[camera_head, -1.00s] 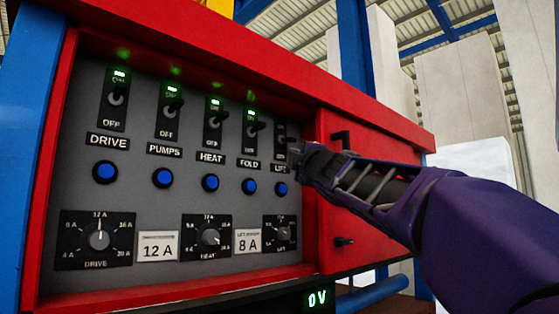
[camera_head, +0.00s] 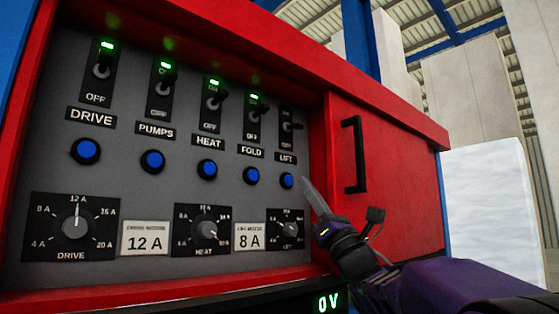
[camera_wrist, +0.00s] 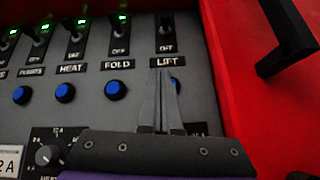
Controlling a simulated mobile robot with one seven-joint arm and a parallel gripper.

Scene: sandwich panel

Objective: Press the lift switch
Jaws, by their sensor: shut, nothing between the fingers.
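The lift switch (camera_head: 287,127) is the rightmost toggle on the grey panel, above the LIFT label (camera_head: 286,158). No green lamp shows lit at it, and its lever position is hard to tell. My gripper (camera_head: 307,183) is shut and empty, pointing up at the panel. In the head view its tips are below and right of the switch, beside the blue LIFT button (camera_head: 288,181). In the wrist view my gripper (camera_wrist: 163,78) partly hides that button.
The DRIVE (camera_head: 103,62), PUMPS (camera_head: 159,92), HEAT (camera_head: 212,105) and FOLD (camera_head: 253,122) switches have lit green lamps. Dials line the panel's bottom. A red door (camera_head: 395,165) with a black handle (camera_head: 354,154) lies to the right. A display (camera_head: 329,302) reads 0V.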

